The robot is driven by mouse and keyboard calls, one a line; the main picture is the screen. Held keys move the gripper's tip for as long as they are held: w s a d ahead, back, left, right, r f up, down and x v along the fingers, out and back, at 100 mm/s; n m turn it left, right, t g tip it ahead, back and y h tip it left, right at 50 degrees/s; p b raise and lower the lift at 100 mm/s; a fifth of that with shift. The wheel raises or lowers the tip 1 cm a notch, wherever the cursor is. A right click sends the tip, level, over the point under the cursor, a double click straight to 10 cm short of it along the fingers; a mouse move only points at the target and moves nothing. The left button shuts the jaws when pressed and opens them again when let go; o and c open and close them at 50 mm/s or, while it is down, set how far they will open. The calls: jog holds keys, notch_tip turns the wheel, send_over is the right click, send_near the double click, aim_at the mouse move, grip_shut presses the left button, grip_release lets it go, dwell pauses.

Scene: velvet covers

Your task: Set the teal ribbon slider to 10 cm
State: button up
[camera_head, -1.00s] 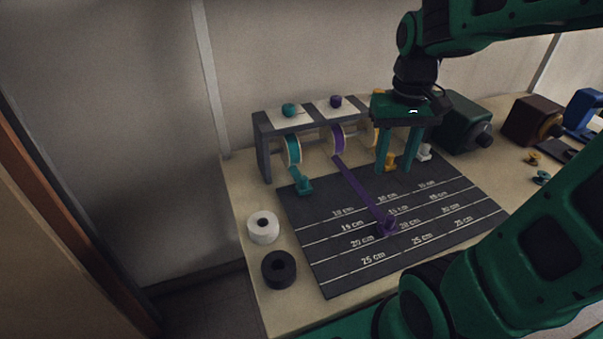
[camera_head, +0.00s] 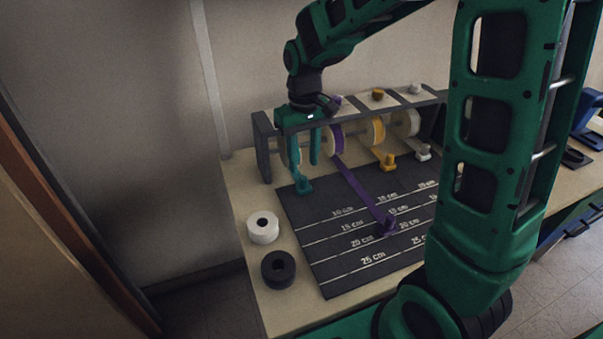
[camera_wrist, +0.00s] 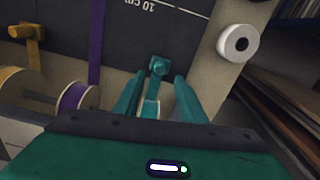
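The teal ribbon slider (camera_head: 304,185) stands on the dark board near the rack, short of the 10 cm line. It also shows in the wrist view (camera_wrist: 159,66), just beyond my fingertips. My gripper (camera_head: 304,163) is above and behind the slider, pointing down, with its fingers apart. In the wrist view my gripper (camera_wrist: 155,82) has a finger on each side of the short teal ribbon, with nothing held. The teal spool is mostly hidden behind my fingers in the head view. The marked board (camera_head: 318,232) carries printed lines from 10 cm to 25 cm.
The purple slider (camera_head: 386,228) is pulled out between the 15 and 20 cm lines. The yellow slider (camera_head: 388,162) and white slider (camera_head: 423,153) sit near the rack (camera_head: 263,149). A white roll (camera_head: 263,229) and black roll (camera_head: 278,269) lie left of the board.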

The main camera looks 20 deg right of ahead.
aim_at(304, 178)
jog(key=shift+f, duration=2.65)
jog(key=shift+c, duration=0.5)
grip_shut()
